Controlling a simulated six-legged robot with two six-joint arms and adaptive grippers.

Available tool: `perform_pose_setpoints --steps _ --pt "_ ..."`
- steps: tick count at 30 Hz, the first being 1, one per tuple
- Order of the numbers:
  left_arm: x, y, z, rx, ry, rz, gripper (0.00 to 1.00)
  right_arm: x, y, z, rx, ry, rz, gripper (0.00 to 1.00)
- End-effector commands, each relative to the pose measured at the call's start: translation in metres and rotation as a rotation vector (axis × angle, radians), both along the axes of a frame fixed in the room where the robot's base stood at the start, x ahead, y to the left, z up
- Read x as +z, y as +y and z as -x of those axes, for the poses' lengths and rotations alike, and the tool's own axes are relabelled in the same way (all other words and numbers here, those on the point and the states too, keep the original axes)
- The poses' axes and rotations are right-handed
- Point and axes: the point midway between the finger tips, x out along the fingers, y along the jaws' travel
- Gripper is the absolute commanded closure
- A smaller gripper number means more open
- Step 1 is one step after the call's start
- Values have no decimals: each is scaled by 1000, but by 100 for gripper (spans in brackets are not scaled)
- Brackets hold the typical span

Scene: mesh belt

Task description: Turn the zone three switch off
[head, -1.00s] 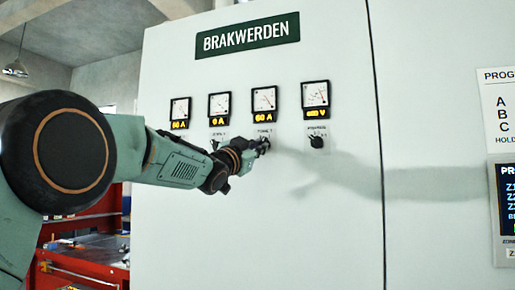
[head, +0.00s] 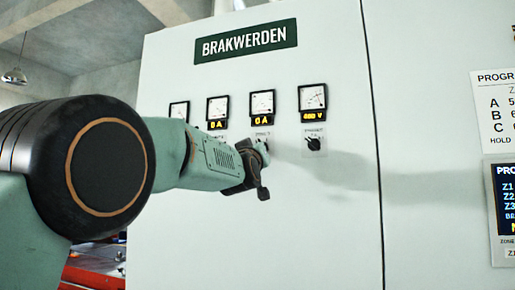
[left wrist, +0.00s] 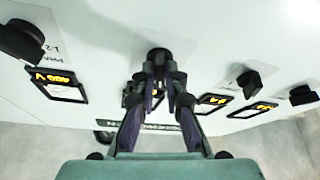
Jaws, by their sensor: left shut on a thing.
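The zone three switch is a black rotary knob (left wrist: 158,55) on the pale cabinet (head: 330,215). In the left wrist view my left gripper (left wrist: 160,75) is shut on this knob, with a finger on either side. In the head view my left gripper (head: 262,150) is at the cabinet face below the third meter, and its wrist hides most of the knob. That meter (head: 262,104) has a yellow display reading 0 A. My right gripper is in neither view.
Another black knob (head: 314,144) sits to the right, below the voltage meter (head: 312,99). In the left wrist view more knobs (left wrist: 250,83) stand close on the right. A program panel (head: 503,205) is at far right.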

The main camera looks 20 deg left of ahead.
Motion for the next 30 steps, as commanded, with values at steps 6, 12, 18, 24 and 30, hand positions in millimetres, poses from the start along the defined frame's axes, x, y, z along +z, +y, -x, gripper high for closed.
perform_pose_setpoints --steps 6,12,18,24,30 --pt "10 -1 2 1 -8 123 100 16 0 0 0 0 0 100" --pt "10 -1 2 1 -8 190 100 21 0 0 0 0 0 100" --pt "11 -1 3 1 -9 216 100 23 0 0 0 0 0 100" --pt "11 -1 3 1 -11 220 100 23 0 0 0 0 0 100" --pt "11 -1 3 1 -11 220 87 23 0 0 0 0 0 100"
